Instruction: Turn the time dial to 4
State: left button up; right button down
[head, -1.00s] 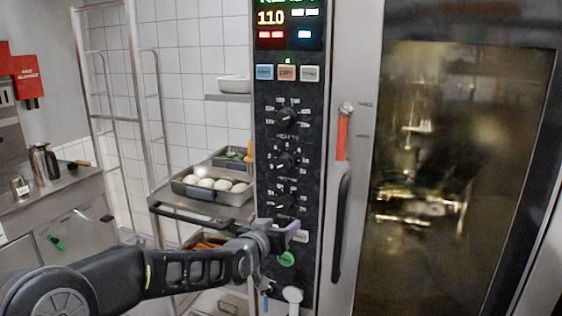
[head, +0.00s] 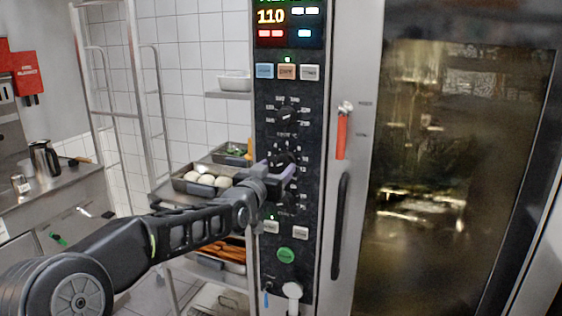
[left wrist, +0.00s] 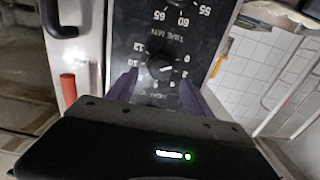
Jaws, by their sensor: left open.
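The time dial (head: 283,159) is the middle of three black knobs on the dark oven panel (head: 265,135). In the left wrist view the time dial (left wrist: 160,66) shows with a white pointer line and numbers around it, upside down, beside the label "TIME MIN". The pointer lies toward the right of that picture; which number it marks is hard to read. My left gripper (head: 282,172) is in front of this dial in the head view and partly hides it. In the left wrist view its purple fingers (left wrist: 158,77) are open, one on each side of the dial. Contact cannot be told.
Another knob (head: 288,115) is above and one is below, partly hidden by my gripper. Buttons (head: 286,72) and a display reading 110 (head: 271,17) are higher up. The door handle (head: 340,225) stands right of the panel. A rack with trays (head: 190,183) is on the left.

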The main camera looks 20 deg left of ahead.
aim_at(283, 162)
pick_arm(q)
jog(key=shift+w+p, duration=0.45)
jog(key=shift+w, duration=1.45)
grip_shut()
